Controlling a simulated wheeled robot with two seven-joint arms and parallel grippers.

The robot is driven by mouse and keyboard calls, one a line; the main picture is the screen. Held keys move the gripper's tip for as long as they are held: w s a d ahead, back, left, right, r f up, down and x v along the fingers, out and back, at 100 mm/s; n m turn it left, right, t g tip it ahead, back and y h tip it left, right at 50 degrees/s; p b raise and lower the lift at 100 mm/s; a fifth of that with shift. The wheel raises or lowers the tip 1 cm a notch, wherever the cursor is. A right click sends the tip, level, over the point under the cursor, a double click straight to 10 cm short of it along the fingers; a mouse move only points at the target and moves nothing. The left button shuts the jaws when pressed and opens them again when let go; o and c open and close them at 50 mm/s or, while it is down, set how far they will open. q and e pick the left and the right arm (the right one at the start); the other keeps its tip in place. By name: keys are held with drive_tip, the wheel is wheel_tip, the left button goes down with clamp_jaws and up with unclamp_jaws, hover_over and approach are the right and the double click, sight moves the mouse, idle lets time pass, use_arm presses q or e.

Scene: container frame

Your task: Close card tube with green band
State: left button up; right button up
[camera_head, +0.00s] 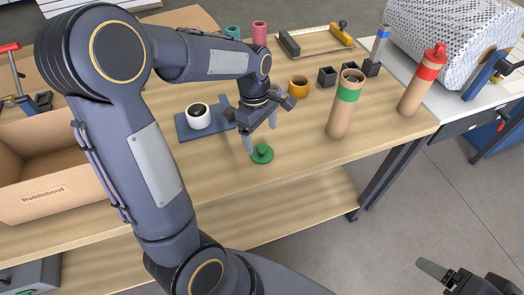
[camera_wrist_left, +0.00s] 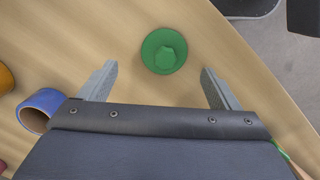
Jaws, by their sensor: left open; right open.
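The card tube with a green band (camera_head: 348,94) stands upright near the right end of the table, its top open. A green lid with a knob (camera_head: 262,154) lies on the table left of the tube, near the front edge. My left gripper (camera_head: 260,132) is open and empty, just above and behind the lid. In the left wrist view the lid (camera_wrist_left: 164,51) shows just ahead of the two spread fingers (camera_wrist_left: 158,70), not between them. My right gripper (camera_head: 440,271) is open at the bottom right, partly cut off, away from the table.
A tube with a red cap (camera_head: 423,80) stands right of the green-banded tube. A white mug (camera_head: 198,117) sits on a blue pad. An orange cup (camera_head: 298,86) and dark square holders (camera_head: 327,76) are behind. A cardboard box (camera_head: 45,190) is at left.

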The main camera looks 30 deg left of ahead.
sight(262, 146)
use_arm(q)
drive_tip(key=f, duration=0.5)
drive_tip(key=shift+s+d+f, duration=0.1)
drive_tip(key=shift+s+d, duration=0.25)
drive_tip(key=shift+d, duration=0.05)
drive_tip(key=c, duration=1)
